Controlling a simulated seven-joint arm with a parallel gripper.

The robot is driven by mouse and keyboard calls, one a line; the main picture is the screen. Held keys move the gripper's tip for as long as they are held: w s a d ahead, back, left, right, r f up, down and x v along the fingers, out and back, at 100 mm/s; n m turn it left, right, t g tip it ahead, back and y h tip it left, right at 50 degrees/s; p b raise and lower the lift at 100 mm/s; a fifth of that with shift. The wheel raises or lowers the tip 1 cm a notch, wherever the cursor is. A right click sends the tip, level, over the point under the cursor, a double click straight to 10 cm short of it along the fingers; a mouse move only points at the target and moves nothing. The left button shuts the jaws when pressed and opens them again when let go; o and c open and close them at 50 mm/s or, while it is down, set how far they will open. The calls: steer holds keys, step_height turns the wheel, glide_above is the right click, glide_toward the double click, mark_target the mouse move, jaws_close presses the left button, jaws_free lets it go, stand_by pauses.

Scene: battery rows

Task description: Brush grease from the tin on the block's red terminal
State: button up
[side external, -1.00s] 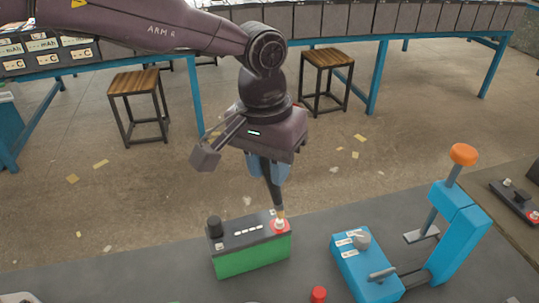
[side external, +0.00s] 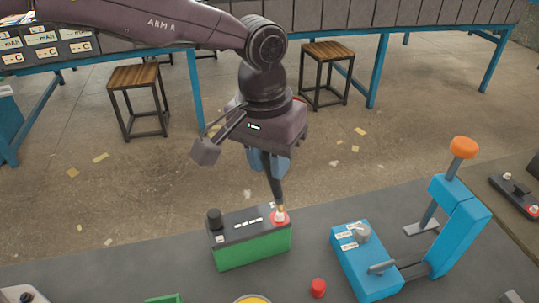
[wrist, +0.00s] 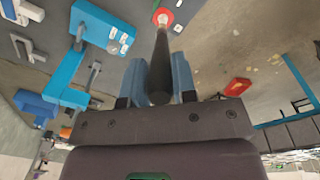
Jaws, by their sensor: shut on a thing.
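The block (side external: 252,249) is green with a dark top and stands on the grey bench. Its red terminal (side external: 273,220) is at the top right end, a pale post on a red base; a black post is at the left end. My gripper (side external: 266,164) is above the block, its blue fingers shut on the dark handle of a brush (side external: 275,190). The brush points down, slightly tilted, with its tip at the red terminal's post; contact is hard to tell. The wrist view also shows the brush (wrist: 160,70) reaching the red terminal (wrist: 163,17). A tin with yellow contents (side external: 252,299) is cut off at the bottom edge.
A blue lever press (side external: 458,225) with an orange knob stands at the right, beside a blue box (side external: 365,262) with a grey knob. A small red cap (side external: 318,288) is in front of them. Stools and a long rack are behind, beyond the bench.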

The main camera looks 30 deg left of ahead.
steer(key=shift+f, duration=0.45)
stand_by(0.4)
steer(key=shift+s+a, duration=0.15)
stand_by(0.5)
steer(key=shift+w+d, duration=0.25)
steer(key=shift+w, duration=0.05)
stand_by(0.4)
steer(key=shift+s+a, duration=0.25)
steer(key=shift+s, duration=0.05)
stand_by(0.7)
steer(key=shift+w+d, duration=0.25)
steer(key=shift+w, duration=0.05)
stand_by(0.6)
steer(key=shift+s+a, duration=0.25)
steer(key=shift+s, duration=0.05)
stand_by(0.7)
steer(key=shift+w+d+r, duration=0.1)
steer(key=shift+w+d, duration=0.05)
stand_by(0.8)
